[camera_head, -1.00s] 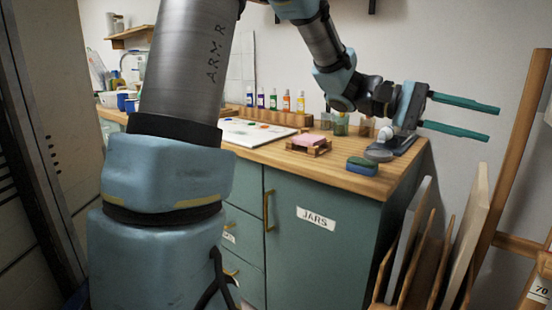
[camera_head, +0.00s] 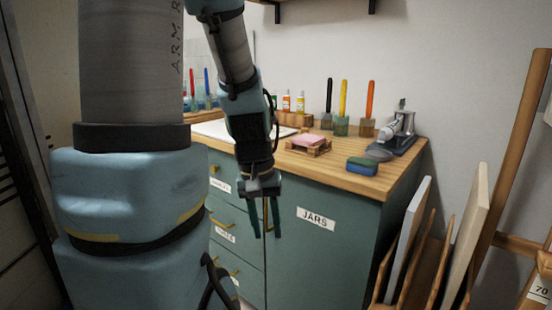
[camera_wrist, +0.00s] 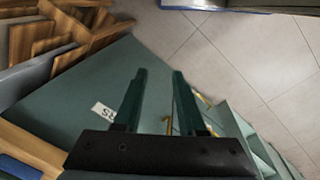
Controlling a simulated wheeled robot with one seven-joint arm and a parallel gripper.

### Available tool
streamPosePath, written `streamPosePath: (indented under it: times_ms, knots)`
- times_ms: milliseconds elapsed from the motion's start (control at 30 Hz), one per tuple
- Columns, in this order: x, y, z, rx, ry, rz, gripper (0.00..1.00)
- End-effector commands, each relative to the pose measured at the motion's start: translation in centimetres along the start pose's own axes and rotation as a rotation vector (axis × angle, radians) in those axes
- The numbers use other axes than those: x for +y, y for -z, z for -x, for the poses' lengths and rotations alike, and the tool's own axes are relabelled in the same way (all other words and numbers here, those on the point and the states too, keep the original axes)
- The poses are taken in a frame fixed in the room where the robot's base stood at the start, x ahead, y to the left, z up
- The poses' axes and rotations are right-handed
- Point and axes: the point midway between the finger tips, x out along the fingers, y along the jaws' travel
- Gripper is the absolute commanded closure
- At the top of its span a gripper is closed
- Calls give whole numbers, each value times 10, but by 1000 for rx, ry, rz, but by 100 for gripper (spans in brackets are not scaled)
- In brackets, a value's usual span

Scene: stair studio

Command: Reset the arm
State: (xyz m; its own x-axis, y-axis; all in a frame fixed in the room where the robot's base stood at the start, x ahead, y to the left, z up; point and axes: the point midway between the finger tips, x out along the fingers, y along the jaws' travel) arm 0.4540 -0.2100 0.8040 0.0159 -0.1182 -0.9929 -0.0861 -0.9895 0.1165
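My gripper (camera_head: 265,220) hangs pointing down in front of the teal cabinet (camera_head: 340,250), left of the JARS label (camera_head: 315,219). Its two green fingers are apart with nothing between them. In the wrist view my gripper (camera_wrist: 157,85) also shows its fingers spread, with the cabinet front and tiled floor beyond. My arm is folded downward at the left of the head view and hides part of the cabinet and worktop.
On the wooden worktop (camera_head: 340,178) stand a pink block on a small pallet (camera_head: 308,144), a sponge (camera_head: 362,166), brushes in blocks (camera_head: 341,120) and a grey metal device (camera_head: 400,132). Panels in a rack (camera_head: 465,240) and an easel (camera_head: 520,150) stand right. Tiled floor (camera_wrist: 230,50) is clear.

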Motion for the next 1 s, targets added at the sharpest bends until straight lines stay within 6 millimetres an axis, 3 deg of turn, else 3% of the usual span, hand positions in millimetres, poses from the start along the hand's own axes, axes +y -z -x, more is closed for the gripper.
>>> streamPosePath:
  times_ms: [100, 167, 200, 700, 833, 1000]
  knots:
    - [-38, -1, -1, 83, 87, -10, 60]
    - [-52, 0, 1, 122, 120, -19, 60]
    - [-47, 2, 18, 118, 115, -21, 60]
    - [-33, 5, 126, 112, 112, -22, 60]
    - [-31, 5, 138, 112, 112, -22, 60]
    - [-31, 5, 139, 112, 112, -22, 60]
